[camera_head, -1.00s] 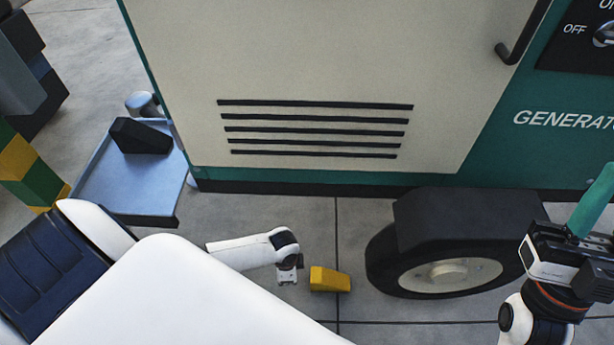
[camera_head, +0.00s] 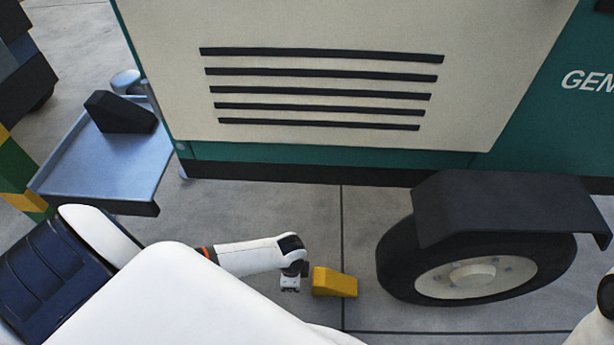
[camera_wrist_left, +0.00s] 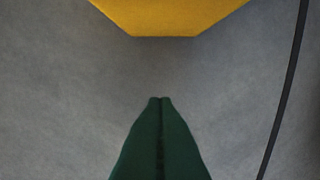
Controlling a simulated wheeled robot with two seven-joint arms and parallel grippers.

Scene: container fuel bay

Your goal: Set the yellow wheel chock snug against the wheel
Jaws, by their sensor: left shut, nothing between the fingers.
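The yellow wheel chock (camera_head: 335,283) lies on the floor just left of the black wheel (camera_head: 398,265), with a small gap between them. My left gripper (camera_head: 290,285) is low, close to the chock's left side; whether they touch is hard to tell in the head view. In the left wrist view the green fingers (camera_wrist_left: 160,101) are shut together and empty. The chock's near edge (camera_wrist_left: 168,17) shows ahead of them, with bare floor between. The wheel is outside that view. My right gripper is out of view.
The generator's lower edge (camera_head: 290,170) runs behind the chock, and a black fender (camera_head: 510,205) covers the wheel's top. A blue-grey tray (camera_head: 95,170) holding a black wedge (camera_head: 120,112) stands at left. Floor around the chock is clear.

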